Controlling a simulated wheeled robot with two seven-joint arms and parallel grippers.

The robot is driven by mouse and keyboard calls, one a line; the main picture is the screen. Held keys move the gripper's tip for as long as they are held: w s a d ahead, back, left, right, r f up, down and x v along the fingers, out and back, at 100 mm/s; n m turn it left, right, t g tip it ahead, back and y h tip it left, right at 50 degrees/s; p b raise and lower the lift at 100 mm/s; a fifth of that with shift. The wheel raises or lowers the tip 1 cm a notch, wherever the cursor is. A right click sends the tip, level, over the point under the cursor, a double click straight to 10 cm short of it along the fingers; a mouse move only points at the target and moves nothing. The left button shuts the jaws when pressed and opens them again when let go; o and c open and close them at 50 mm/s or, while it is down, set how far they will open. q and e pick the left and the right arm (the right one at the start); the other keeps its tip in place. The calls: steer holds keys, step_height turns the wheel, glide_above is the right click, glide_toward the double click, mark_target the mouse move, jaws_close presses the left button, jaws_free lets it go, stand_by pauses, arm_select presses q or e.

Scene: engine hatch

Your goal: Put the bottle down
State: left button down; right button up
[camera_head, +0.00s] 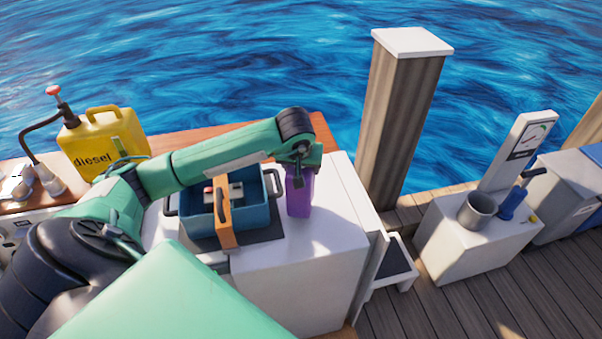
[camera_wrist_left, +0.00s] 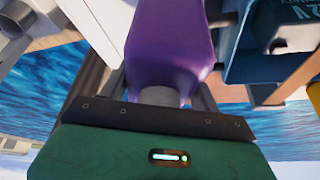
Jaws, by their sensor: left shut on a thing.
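The purple bottle (camera_head: 299,195) is upright at the right side of the white engine box top (camera_head: 330,220), next to the blue crate. My left gripper (camera_head: 302,163) is above it, shut on its neck. In the left wrist view the bottle (camera_wrist_left: 170,45) fills the middle, with its grey neck between the fingers of my left gripper (camera_wrist_left: 160,95). The bottle's base looks at or very near the white top; I cannot tell if it touches. My right gripper is not in view.
A yellow diesel can (camera_head: 100,145) is at the far left. A wooden post (camera_head: 400,125) rises at the right. The white top right of the bottle is clear.

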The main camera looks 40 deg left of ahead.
mark_target(298, 202)
arm_select(q)
steer(key=shift+f, duration=1.4)
steer(key=shift+f, duration=0.1)
steer(key=shift+c, duration=1.6)
jaws_free()
